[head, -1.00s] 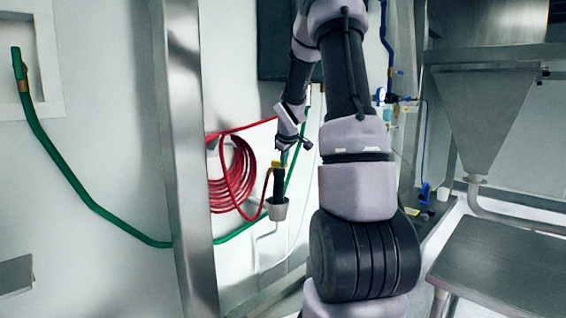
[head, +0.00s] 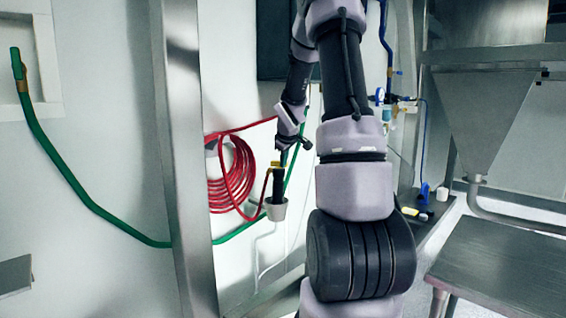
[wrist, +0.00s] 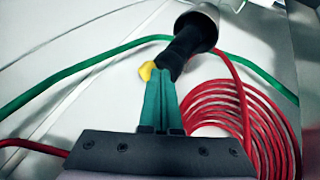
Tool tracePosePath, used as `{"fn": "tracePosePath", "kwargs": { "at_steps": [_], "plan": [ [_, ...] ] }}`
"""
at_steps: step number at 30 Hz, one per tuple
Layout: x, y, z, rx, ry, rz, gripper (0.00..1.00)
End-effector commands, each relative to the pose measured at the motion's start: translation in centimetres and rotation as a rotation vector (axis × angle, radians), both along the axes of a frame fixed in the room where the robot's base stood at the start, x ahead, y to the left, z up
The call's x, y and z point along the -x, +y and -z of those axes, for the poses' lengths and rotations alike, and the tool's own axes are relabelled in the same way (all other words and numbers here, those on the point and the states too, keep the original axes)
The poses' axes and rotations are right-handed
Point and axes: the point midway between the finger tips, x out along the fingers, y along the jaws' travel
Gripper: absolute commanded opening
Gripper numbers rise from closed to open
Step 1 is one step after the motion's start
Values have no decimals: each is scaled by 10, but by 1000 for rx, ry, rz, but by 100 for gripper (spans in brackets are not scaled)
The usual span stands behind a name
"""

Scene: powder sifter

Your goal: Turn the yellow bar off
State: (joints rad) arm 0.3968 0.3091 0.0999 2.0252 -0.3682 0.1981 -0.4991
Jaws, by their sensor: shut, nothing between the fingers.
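The yellow bar (head: 276,164) is a small piece at the top of a black cylindrical fitting (head: 279,185) by the wall. A pale cup (head: 276,210) is at the fitting's lower end. In the wrist view, the yellow bar (wrist: 147,70) shows just left of my gripper's teal fingertips (wrist: 160,70), with the black fitting (wrist: 184,50) just beyond them. The fingers are shut together and empty. They look very close to the bar; I cannot tell whether they touch it. In the head view my gripper (head: 284,158) is small, and its fingertips are hard to make out.
A coiled red hose (head: 232,176) hangs left of the fitting. A green hose (head: 85,195) runs along the wall behind. A steel post (head: 186,150) stands to the left. A steel hopper (head: 486,115) and table (head: 500,260) are at right.

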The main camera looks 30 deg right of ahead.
Motion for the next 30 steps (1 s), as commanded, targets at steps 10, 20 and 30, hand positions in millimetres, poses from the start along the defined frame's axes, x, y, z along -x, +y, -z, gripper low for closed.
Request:
{"fn": "tracePosePath", "kwargs": {
  "at_steps": [10, 20, 30],
  "plan": [
    [1, -4, 0, 0, 0, 4, 0],
    [1, -7, 0, 0, 0, 7, 0],
    [1, -10, 0, 1, -1, 8, 0]
  ]
}}
